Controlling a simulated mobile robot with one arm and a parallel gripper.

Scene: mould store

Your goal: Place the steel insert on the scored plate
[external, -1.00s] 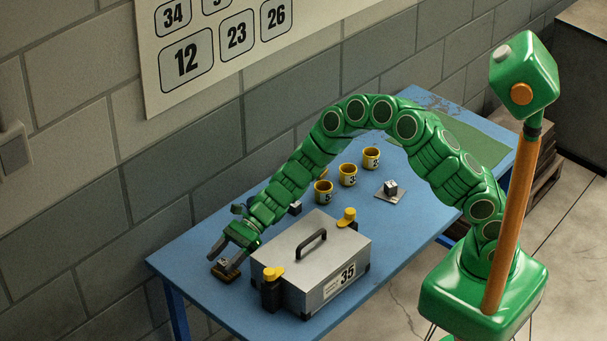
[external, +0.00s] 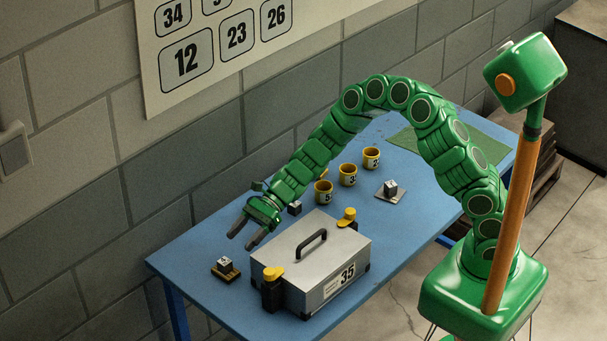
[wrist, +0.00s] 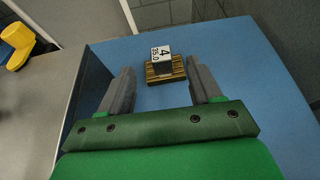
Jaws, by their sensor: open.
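A small steel insert (external: 225,263) with a light top sits upright on a ridged, brass-brown plate (external: 232,278) at the near left end of the blue table. In the wrist view, the insert (wrist: 161,53) has black figures on its white top and rests on the grooved plate (wrist: 152,77), ahead of my fingers. My gripper (external: 241,240) is open and empty, above and behind the insert and apart from it. The two grey fingers show in the wrist view (wrist: 160,82), spread with clear space between them. Another small block (external: 391,187) sits on a grey plate (external: 392,198) further right.
A grey box (external: 296,257) marked 35, with a black handle and yellow-capped fittings, stands right of my gripper. Yellow cups (external: 348,175) stand further back. A small dark block (external: 295,208) lies behind the box. A green mat (external: 465,140) covers the far end. The wall borders the table's left side.

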